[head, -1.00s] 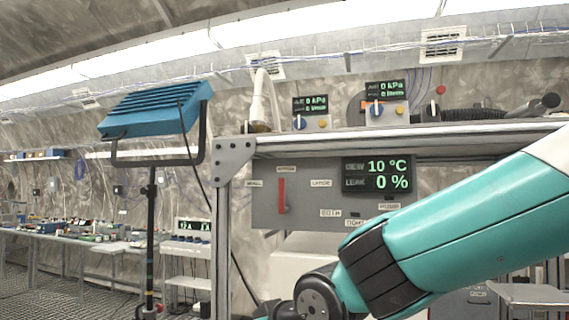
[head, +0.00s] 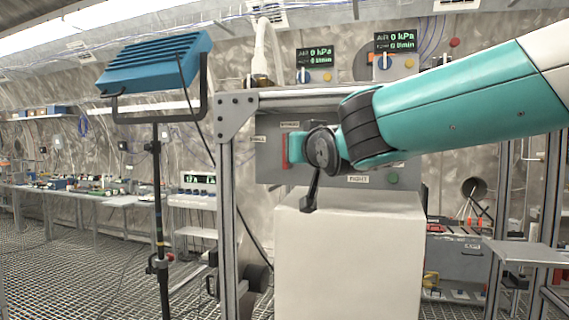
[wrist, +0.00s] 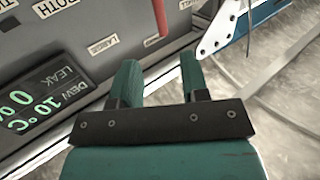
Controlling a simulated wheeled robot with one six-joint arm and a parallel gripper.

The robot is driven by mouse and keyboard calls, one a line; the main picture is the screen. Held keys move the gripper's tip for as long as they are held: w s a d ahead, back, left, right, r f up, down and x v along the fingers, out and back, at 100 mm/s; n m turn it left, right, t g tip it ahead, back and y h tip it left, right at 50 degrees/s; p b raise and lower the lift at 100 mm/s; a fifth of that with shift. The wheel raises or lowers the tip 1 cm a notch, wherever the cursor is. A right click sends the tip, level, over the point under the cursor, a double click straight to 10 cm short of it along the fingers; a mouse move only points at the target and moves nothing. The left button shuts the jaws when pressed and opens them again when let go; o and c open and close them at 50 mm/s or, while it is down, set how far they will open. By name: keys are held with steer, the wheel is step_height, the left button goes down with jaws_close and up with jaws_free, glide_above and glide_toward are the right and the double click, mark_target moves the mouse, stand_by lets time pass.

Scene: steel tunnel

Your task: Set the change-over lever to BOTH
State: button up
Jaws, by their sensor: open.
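The red lever (head: 285,150) stands upright on the grey panel (head: 268,176) in the head view, below a small label too blurred to read surely. In the wrist view the lever's red end (wrist: 160,18) lies just beyond my fingertips, roughly in line with the gap between them. My gripper (wrist: 159,66) is open, and no contact with the lever shows. In the wrist view the BOTH label (wrist: 52,7) is at the upper left and a LARGE label (wrist: 103,45) is nearer the fingers. In the head view my arm hides much of the panel.
The panel display (wrist: 42,100) reads dew 10 °C and leak 0. A large white block (head: 350,260) stands below the panel. A metal post (head: 226,200) borders its left side, and a blue lamp on a stand (head: 155,70) is farther left. The grated floor at left looks open.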

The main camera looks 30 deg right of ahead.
steer(key=p+x, duration=0.1)
steer(key=x, duration=1.1)
steer(key=shift+w+d+r, duration=0.1)
steer(key=shift+w+r, duration=0.05)
steer(key=shift+w, duration=0.2)
